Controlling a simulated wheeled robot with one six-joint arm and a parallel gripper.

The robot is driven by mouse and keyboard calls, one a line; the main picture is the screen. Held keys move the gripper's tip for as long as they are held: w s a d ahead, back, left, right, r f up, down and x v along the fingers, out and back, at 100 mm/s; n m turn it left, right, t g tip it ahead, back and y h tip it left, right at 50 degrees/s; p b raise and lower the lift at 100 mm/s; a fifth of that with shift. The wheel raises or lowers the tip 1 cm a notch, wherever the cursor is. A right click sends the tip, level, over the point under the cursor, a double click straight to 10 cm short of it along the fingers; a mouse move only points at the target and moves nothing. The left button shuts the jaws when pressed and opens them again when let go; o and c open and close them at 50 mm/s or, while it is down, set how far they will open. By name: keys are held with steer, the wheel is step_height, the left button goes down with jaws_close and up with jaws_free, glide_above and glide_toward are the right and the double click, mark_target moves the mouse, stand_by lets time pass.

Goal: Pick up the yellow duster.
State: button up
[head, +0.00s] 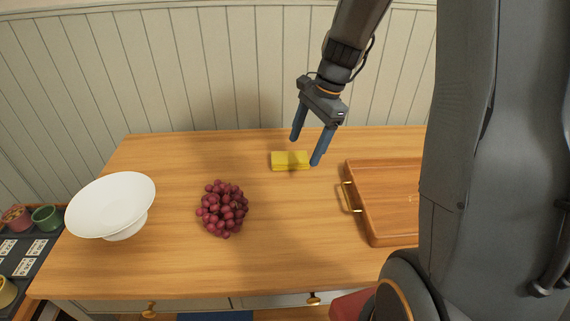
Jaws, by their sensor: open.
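The yellow duster (290,161) is a small folded yellow block lying on the wooden tabletop, towards the back and near the middle. My gripper (306,153) is open, with its two blue fingers pointing down. In the head view the fingertips show just above and to the right of the duster, with nothing between them. How high they are above the table, and whether one touches the duster, I cannot tell from this single view.
A bunch of red grapes (222,209) lies in front and left of the duster. A white bowl (112,203) stands at the left edge. A wooden tray (369,228) with a brass handle is at right, partly hidden by my arm. The panelled wall is behind; the tabletop around the duster is clear.

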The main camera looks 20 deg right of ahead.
mark_target(290, 157)
steer(key=w+m, duration=0.1)
steer(key=w+d+m+y, duration=0.1)
steer(key=w+m, duration=0.1)
steer(key=w+f+m, duration=0.1)
steer(key=w, duration=0.1)
steer(key=shift+w+d+f+m+b, duration=0.1)
steer(key=shift+w+d+m+b, duration=0.15)
steer(key=shift+d+m+b, duration=0.15)
steer(key=shift+w+a+f+y, duration=0.15)
steer(key=shift+a+f+y, duration=0.05)
steer(key=shift+y, duration=0.1)
steer(key=shift+p+x, duration=0.4)
steer(key=shift+x, duration=0.8)
steer(key=shift+w+p+x, duration=0.2)
steer(key=shift+p+x, duration=0.15)
steer(key=shift+x, duration=0.85)
steer(key=shift+w+p+x, duration=0.2)
steer(key=shift+p+x, duration=0.1)
steer(key=shift+x, duration=0.9)
steer(key=c, duration=1.2)
step_height(290, 157, up, 10)
steer(key=shift+r+b, duration=0.1)
steer(key=shift+b, duration=0.75)
